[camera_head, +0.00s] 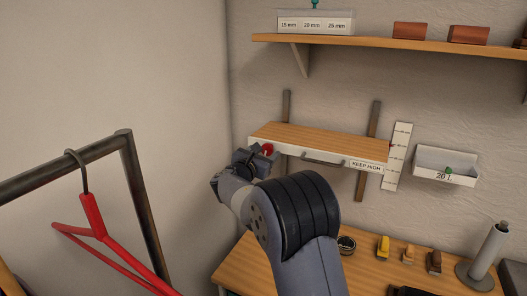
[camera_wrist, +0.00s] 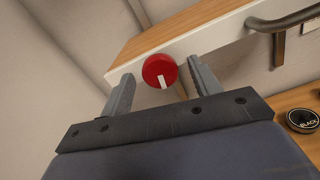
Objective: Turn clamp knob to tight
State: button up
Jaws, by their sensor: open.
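The clamp knob (camera_wrist: 160,71) is red and round with a white pointer mark. It sits on the white front edge of a small wooden shelf (camera_head: 320,139), near its left end; the knob also shows in the head view (camera_head: 267,149). In the wrist view the white mark points down. My gripper (camera_wrist: 162,82) is open, with one finger on each side of the knob. I cannot tell whether either finger touches it. In the head view my gripper (camera_head: 256,158) is at the shelf's left end, partly hidden by my arm.
A handle (camera_head: 322,160) and a "KEEP HIGH" label (camera_head: 366,166) are on the shelf front. A white scale strip (camera_head: 397,157) and a bin (camera_head: 446,168) are to the right. A workbench (camera_head: 375,272) is below. A rack with a red hanger (camera_head: 98,228) stands at left.

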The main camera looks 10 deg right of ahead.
jog(key=shift+c, duration=0.5)
jog(key=c, duration=0.9)
